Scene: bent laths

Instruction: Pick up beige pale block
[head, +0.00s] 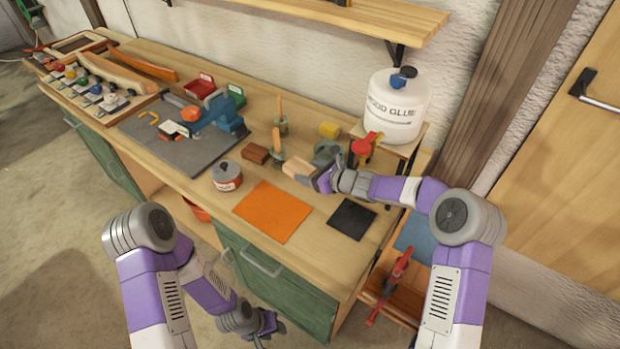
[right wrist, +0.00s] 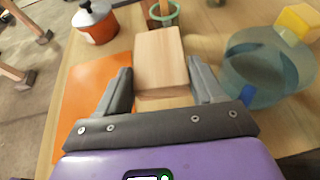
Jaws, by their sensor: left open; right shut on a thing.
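The beige pale block (head: 298,167) is over the middle of the workbench, at the tip of my right gripper (head: 316,176). In the right wrist view the block (right wrist: 160,55) lies between the two fingers, its far end reaching past them. My right gripper is shut on it. I cannot tell whether the block touches the bench top. My left gripper (head: 262,328) is open and empty, low in front of the bench's green drawers.
An orange mat (head: 272,212), a black mat (head: 352,219) and an orange-and-grey tin (head: 227,176) lie near the block. A brown block (head: 255,154), a yellow block (head: 329,130) and a glue container (head: 397,104) stand behind. Bare wood lies between the mats.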

